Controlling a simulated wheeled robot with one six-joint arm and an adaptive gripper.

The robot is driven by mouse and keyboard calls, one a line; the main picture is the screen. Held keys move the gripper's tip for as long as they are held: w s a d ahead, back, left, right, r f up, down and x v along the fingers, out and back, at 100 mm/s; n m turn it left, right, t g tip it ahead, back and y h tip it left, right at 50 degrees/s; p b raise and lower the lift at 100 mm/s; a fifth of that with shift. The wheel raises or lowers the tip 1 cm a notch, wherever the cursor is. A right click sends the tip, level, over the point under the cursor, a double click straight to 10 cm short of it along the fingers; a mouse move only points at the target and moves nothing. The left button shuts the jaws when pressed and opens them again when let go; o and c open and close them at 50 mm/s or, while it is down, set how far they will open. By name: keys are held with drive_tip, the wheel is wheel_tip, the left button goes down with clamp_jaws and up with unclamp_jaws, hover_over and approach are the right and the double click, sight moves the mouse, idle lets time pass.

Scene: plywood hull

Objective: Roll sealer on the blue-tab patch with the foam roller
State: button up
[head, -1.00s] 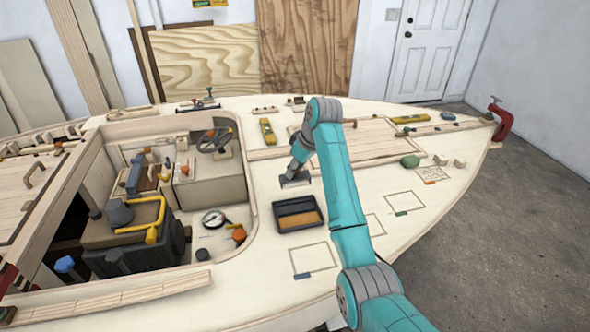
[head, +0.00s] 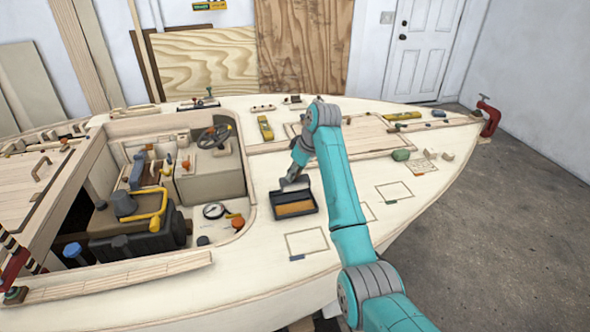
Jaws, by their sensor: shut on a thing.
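The blue-tab patch (head: 307,243) is an outlined square on the pale deck, with a small blue tab (head: 297,258) at its near left corner. It looks bare inside. A dark tray (head: 284,198) with amber sealer (head: 296,209) in its near part lies just beyond the patch. My gripper (head: 289,182) is low at the tray's far edge, pointing down. It is shut on a small grey piece, likely the foam roller's handle. The roller itself cannot be made out, and whether it touches the tray is unclear.
A green-tab patch (head: 394,192) lies to the right; another outline (head: 367,212) is partly hidden by my arm. The open cockpit, with a gauge (head: 214,211) and orange-topped item (head: 237,223), is left of the tray. Deck between tray and blue-tab patch is clear.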

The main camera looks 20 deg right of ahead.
sight(296, 190)
drive_tip(key=shift+f, duration=3.9)
drive_tip(key=shift+f, duration=0.45)
drive_tip(key=shift+r, duration=0.1)
drive_tip(key=shift+r, duration=3.95)
